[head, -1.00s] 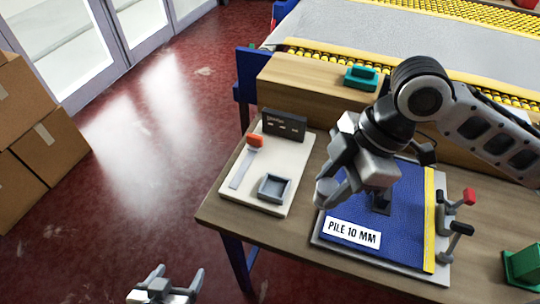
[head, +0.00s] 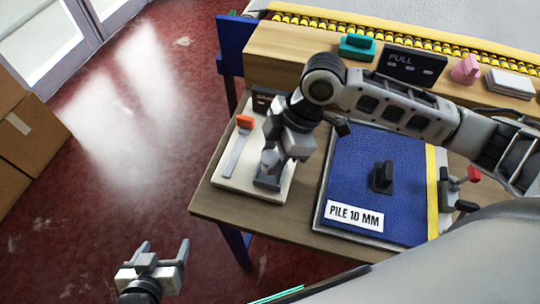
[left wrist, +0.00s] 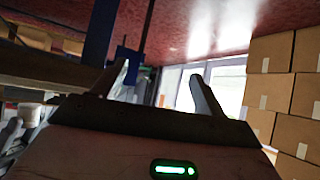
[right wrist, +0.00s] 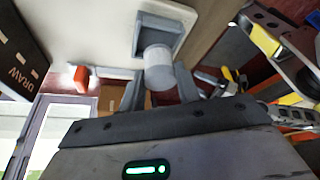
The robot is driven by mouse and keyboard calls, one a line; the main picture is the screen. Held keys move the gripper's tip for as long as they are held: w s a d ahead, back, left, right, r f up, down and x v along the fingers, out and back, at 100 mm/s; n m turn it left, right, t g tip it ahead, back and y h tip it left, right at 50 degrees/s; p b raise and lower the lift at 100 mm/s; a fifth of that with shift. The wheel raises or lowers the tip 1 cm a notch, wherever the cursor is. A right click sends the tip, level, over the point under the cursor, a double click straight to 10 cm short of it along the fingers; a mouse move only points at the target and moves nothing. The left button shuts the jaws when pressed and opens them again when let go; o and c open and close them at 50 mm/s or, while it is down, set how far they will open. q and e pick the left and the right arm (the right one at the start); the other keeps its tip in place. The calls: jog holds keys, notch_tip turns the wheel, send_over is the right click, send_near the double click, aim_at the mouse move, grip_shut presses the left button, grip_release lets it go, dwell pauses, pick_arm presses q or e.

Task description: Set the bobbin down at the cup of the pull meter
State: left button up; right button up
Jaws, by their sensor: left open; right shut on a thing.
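My right gripper (head: 283,152) is shut on a pale grey cylinder, the bobbin (right wrist: 158,70). In the right wrist view the bobbin is right at the square grey cup (right wrist: 143,36), its far end overlapping the cup's opening. I cannot tell whether it touches the cup floor. In the head view the cup (head: 266,184) sits on the meter's white base (head: 226,180), partly hidden by the gripper and bobbin. The meter's dark display reads "DRAW" (right wrist: 18,60). My left gripper (head: 165,252) is open and empty, off the table over the floor.
An orange-topped lever (head: 244,122) lies on the white base left of the cup. A blue rug sample (head: 350,165) with a black block (head: 382,177) lies to the right. A "PULL" display (head: 412,65), teal block (head: 357,46) and pink item (head: 466,69) stand on the back shelf.

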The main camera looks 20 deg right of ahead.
notch_tip(320, 180, down, 3)
jog(key=b, duration=0.3)
jog(key=shift+f+b, duration=0.15)
jog(key=shift+b, duration=0.2)
jog(key=shift+r, duration=0.2)
jog(key=o, duration=1)
jog(key=shift+f, duration=0.15)
jog(key=p+v, duration=0.1)
jog(key=v, duration=1.1)
jog(key=shift+r, duration=0.25)
